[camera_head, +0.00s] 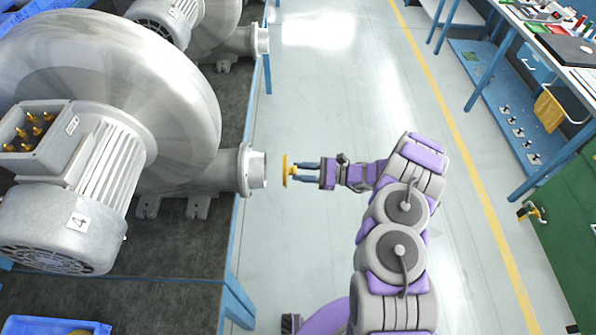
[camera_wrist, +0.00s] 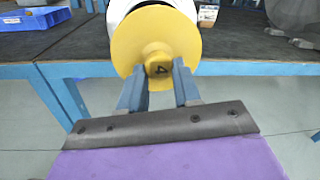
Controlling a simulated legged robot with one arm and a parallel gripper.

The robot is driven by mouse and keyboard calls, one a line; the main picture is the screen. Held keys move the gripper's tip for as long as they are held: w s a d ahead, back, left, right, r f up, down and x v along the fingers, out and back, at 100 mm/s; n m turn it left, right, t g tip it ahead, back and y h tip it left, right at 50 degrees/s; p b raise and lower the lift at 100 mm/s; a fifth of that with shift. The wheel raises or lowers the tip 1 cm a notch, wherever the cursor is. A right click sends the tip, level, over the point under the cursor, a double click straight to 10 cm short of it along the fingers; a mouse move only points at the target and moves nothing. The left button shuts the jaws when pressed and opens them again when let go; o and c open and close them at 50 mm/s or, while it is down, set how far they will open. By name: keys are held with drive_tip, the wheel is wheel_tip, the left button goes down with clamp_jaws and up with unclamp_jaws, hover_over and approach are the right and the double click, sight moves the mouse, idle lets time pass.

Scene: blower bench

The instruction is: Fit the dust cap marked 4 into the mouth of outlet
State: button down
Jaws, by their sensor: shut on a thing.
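The yellow dust cap (camera_head: 285,170) is a round disc with a knob in its middle. In the wrist view the dust cap (camera_wrist: 133,42) faces me, with a dark 4 on the knob. My gripper (camera_head: 300,170) is shut on the knob; the two blue fingers (camera_wrist: 159,78) flank it. The silver outlet (camera_head: 257,169) of the large grey blower (camera_head: 110,80) points right, toward the cap. In the head view a small gap separates cap and outlet mouth, at about the same height in the picture. The blower carries a label 4 (camera_head: 79,221). In the wrist view the cap hides most of the outlet.
The blower stands on a dark-topped blue bench (camera_head: 187,270). A second blower outlet (camera_head: 261,40) is farther back. A blue bin (camera_head: 50,326) sits at the lower left; it also shows in the wrist view (camera_wrist: 35,20).

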sight(290, 171)
drive_tip(key=a+b, duration=0.2)
drive_tip(key=a, duration=0.3)
drive_tip(key=shift+a, duration=0.15)
drive_tip(key=shift+w+d+r, duration=0.1)
drive_tip(key=shift+d, duration=0.75)
drive_tip(key=shift+a, duration=0.75)
drive_tip(key=shift+d, duration=0.55)
drive_tip(key=shift+a, duration=0.4)
drive_tip(key=shift+a+b, duration=0.1)
drive_tip(key=shift+b, duration=0.3)
drive_tip(key=shift+a, duration=0.25)
